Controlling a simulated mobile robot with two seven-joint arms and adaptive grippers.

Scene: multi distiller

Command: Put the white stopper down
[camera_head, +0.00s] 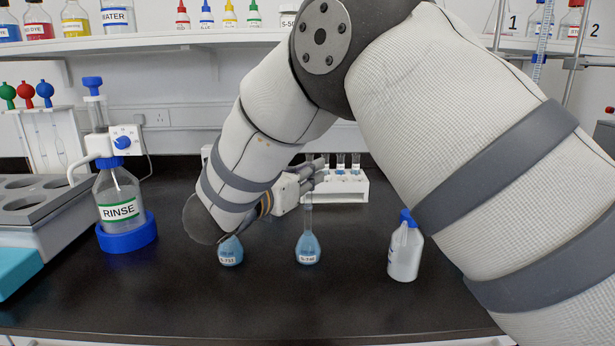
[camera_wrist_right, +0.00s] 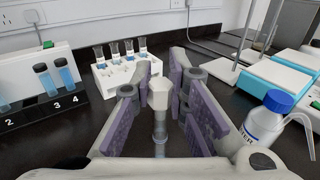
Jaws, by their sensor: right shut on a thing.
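The white stopper (camera_wrist_right: 159,94) is between the purple-padded fingers of my right gripper (camera_wrist_right: 163,92) in the right wrist view. A clear glass neck (camera_wrist_right: 160,128) shows directly below it; I cannot tell whether the stopper sits in it. In the head view my right gripper (camera_head: 305,180) is above the blue-filled flask (camera_head: 308,248) at the centre, near the top of its neck. The stopper cannot be made out there. A second blue-filled flask (camera_head: 230,251) stands to the left, its upper part hidden by my arm. My left gripper is not in view.
A white rack (camera_head: 345,188) with several vials stands behind the gripper. A white wash bottle with a blue cap (camera_head: 405,250) stands to the right, near my arm. A RINSE bottle (camera_head: 118,195) stands at the left. The front of the black bench is clear.

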